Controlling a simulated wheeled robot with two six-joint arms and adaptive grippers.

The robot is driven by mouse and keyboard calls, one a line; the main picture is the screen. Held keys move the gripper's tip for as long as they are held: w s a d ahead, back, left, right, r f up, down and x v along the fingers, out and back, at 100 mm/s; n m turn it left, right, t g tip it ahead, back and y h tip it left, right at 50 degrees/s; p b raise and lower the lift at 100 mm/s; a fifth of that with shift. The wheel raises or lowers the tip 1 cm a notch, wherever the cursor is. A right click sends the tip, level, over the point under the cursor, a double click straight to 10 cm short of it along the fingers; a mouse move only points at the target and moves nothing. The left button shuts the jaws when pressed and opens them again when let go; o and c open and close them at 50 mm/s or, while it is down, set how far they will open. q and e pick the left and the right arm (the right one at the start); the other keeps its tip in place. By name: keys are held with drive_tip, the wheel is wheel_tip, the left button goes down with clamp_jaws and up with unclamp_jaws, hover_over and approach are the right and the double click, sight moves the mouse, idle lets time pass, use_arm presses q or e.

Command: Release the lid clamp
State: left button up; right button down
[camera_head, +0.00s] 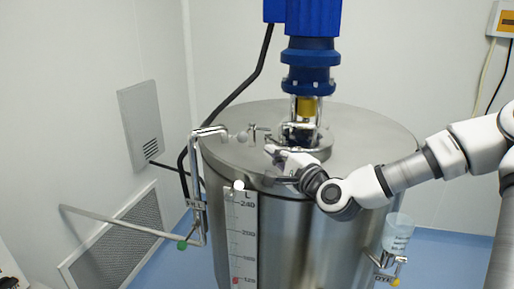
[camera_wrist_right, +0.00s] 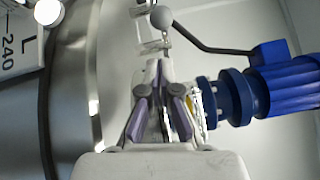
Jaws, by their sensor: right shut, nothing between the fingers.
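The lid clamp is a small metal fitting on the tank lid, with a grey ball knob (camera_head: 242,136) at its left end. The knob also shows in the right wrist view (camera_wrist_right: 161,17), just beyond the fingertips. My right gripper (camera_head: 272,150) is shut and empty, low over the lid, to the right of and nearer than the knob. In the wrist view its white fingers with purple pads (camera_wrist_right: 157,72) point toward the clamp and partly hide it. Whether the fingertips touch the clamp cannot be told. My left gripper is not in view.
The steel lid (camera_head: 375,145) bears a blue motor (camera_head: 309,60) on its shaft mount, close behind the right gripper. A metal pipe (camera_head: 197,160) rises at the tank's left. A level scale (camera_head: 243,235) runs down the front. A clear cup (camera_head: 397,232) hangs at the lower right.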

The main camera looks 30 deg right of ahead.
sight(247, 132)
drive_tip(key=w+p, duration=0.1)
drive_tip(key=w, duration=0.2)
drive_tip(key=w+r+p, duration=0.1)
drive_tip(key=w, duration=0.1)
drive_tip(key=shift+w+p, duration=0.3)
drive_tip(key=shift+w, duration=0.05)
drive_tip(key=shift+w+d+f, duration=0.1)
drive_tip(key=shift+w+f, duration=0.15)
drive_tip(key=shift+w, duration=0.4)
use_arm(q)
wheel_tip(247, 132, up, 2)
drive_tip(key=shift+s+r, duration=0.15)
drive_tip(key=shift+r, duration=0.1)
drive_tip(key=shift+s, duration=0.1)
use_arm(e)
drive_tip(key=shift+s+r, duration=0.1)
drive_tip(key=shift+s, duration=0.05)
drive_tip(key=shift+w+a+f+m+h+b, duration=0.2)
drive_tip(key=shift+w+m+h+b, duration=0.1)
drive_tip(key=shift+h, duration=0.2)
drive_tip(key=shift+s+a+r+h, duration=0.1)
drive_tip(key=shift+s+r+h, duration=0.05)
drive_tip(key=shift+h, duration=0.15)
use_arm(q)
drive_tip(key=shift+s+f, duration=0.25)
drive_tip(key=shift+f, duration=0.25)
use_arm(e)
drive_tip(key=shift+m+h, duration=0.4)
